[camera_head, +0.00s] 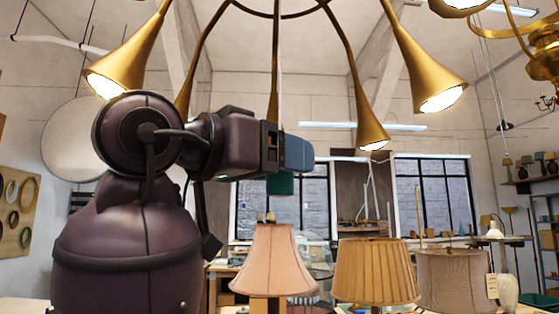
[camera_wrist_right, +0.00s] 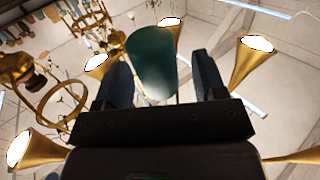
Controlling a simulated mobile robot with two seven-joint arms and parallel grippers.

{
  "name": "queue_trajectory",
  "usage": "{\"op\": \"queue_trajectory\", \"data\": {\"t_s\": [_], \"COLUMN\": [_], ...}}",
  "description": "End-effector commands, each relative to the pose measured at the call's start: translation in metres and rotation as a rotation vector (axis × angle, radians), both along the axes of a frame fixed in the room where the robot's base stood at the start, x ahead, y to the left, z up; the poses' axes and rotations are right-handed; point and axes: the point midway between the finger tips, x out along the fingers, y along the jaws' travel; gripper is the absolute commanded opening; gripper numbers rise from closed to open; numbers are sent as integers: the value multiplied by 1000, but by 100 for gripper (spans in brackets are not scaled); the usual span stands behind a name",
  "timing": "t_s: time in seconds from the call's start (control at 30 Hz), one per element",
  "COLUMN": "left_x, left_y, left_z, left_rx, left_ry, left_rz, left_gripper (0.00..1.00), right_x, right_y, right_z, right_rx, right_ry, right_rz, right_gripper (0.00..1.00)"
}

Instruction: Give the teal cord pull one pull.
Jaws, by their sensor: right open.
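The teal cord pull (camera_head: 281,184) shows just below my right gripper (camera_head: 300,153) in the head view, its upper part hidden behind the gripper. In the right wrist view the teal pull (camera_wrist_right: 152,62) appears large, in the space between the two dark fingers of my right gripper (camera_wrist_right: 161,60). The fingers are apart, with a gap visible on each side of the pull. I cannot tell from these views whether either finger touches it. A pale cord (camera_head: 279,70) runs down from above toward the gripper. My left gripper is not in view.
Brass lamp arms with lit horn shades (camera_head: 424,72) hang around and above the gripper. Below stand a pink lampshade (camera_head: 272,260), a pleated tan shade (camera_head: 375,272) and a beige shade (camera_head: 452,280). A brass chandelier (camera_head: 540,60) hangs at the far right.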

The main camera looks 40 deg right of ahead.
Motion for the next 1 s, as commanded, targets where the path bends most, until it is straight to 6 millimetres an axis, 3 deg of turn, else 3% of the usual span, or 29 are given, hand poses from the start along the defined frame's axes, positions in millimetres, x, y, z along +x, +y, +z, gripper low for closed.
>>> {"op": "queue_trajectory", "data": {"t_s": [0.17, 0.53, 1.0], "left_x": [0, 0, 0], "left_y": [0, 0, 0], "left_z": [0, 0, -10], "left_rx": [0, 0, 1], "left_ry": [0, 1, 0], "left_rz": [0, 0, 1], "left_gripper": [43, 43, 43], "right_x": [0, 0, 0], "right_y": [0, 0, 0], "right_z": [0, 0, -11], "right_rx": [0, 0, 1], "right_ry": [0, 0, 0], "right_rz": [0, 0, 0], "right_gripper": [64, 12, 12]}}
